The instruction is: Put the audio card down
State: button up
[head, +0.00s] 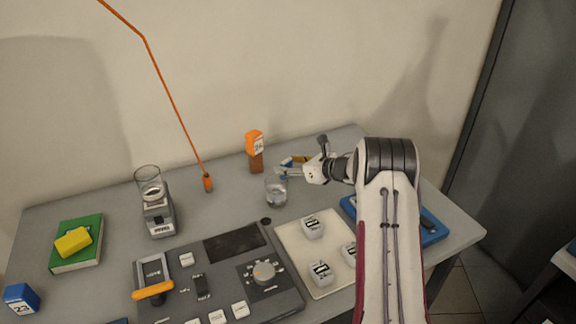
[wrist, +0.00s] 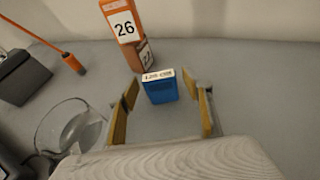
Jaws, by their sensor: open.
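A small blue block-like card with a white printed label along its top (wrist: 160,87) stands upright on the grey table in the wrist view. I take it to be the audio card; its label is too small to read surely. My gripper (wrist: 166,102) is open, with one tan-padded finger on each side of the card and a visible gap at both sides. In the head view my gripper (head: 290,167) is low over the back of the table, right of the orange block, and mostly hides the card.
An orange block marked 26 (head: 255,143) stands on a brown block behind the card. A clear glass (head: 276,190) is close by in front. A white board (head: 291,239) with white labelled blocks, a blue tray (head: 432,237) and a control console (head: 213,270) fill the front.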

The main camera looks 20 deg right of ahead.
jog(key=v, duration=1.1)
dwell(0.6)
jog(key=s+a+r+m+h, duration=0.2)
jog(key=r+m+h, duration=0.2)
jog(key=r+m, duration=0.5)
jog(key=s+a+r+m+h, duration=0.15)
jog(key=r+m+h, duration=0.25)
jog(key=r+m, duration=0.5)
jog(key=s+a+r+m+g+h, duration=0.1)
jog(key=s+a+r+m, duration=0.25)
jog(key=s, duration=0.25)
jog(key=s+a+r+m+g, duration=0.1)
jog(key=s+a+r+m, duration=0.15)
jog(key=s+m, duration=0.3)
jog(key=s+a+f+m+g+y, duration=0.1)
jog(key=s+a+f+m, duration=0.2)
jog(key=s, duration=0.6)
jog(key=s+a+f+m+g+y, duration=0.1)
jog(key=s+a+f+m+g, duration=0.1)
jog(key=s+a+m, duration=0.4)
jog(key=s+a+f+m+g+y, duration=0.1)
jog(key=s+a+f+m, duration=0.2)
jog(key=s+a, duration=0.5)
jog(key=s+m, duration=0.1)
jog(key=s, duration=0.5)
jog(key=shift+f+m+g+y, duration=0.3)
jog(key=shift+f+g+y, duration=0.1)
